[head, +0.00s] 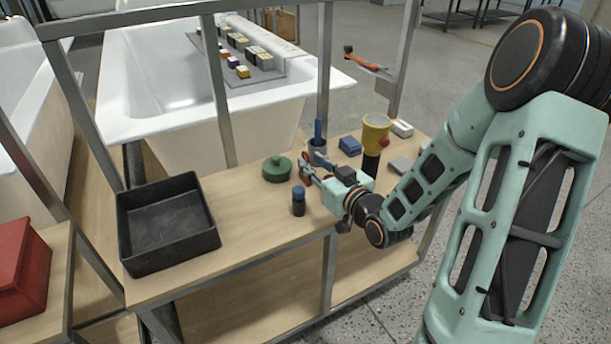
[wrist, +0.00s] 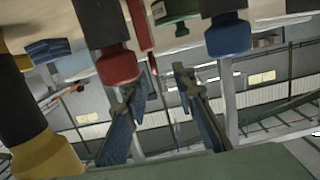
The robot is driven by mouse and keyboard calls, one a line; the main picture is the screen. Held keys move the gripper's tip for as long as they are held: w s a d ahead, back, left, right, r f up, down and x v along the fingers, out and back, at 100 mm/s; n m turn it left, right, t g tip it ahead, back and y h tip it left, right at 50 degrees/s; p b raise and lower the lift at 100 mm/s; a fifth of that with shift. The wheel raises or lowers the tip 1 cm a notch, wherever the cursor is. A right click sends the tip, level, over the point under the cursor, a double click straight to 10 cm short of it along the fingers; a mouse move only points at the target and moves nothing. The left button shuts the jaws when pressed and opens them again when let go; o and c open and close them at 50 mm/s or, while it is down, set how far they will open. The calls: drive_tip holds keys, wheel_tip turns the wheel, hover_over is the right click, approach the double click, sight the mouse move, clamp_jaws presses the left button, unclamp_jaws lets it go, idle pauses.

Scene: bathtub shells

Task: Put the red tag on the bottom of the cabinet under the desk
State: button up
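My gripper (head: 308,172) is over the workbench top, among small items. In the wrist view my gripper (wrist: 161,78) has its two fingers apart, with a gap between them. Small red parts (head: 304,167) show right at the fingertips in the head view; I cannot tell if they are the red tag. In the wrist view a thin red piece (wrist: 139,25) shows beyond the fingers, beside a dark cylinder with a red end (wrist: 118,66). No clear cabinet shows; under the workbench top (head: 245,215) is an open lower shelf (head: 375,268).
A black tray (head: 130,240) stands at the left end. Metal posts (head: 328,270) frame the bench. A red box (head: 22,270) is far left.

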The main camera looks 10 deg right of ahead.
sight(305, 152)
drive_tip(key=x, duration=0.1)
drive_tip(key=b+x, duration=0.1)
drive_tip(key=x, duration=0.3)
drive_tip(key=shift+w+d+r, duration=0.15)
drive_tip(key=shift+w+d, duration=0.1)
drive_tip(key=shift+w, duration=0.15)
drive_tip(key=shift+c, duration=0.4)
clamp_jaws()
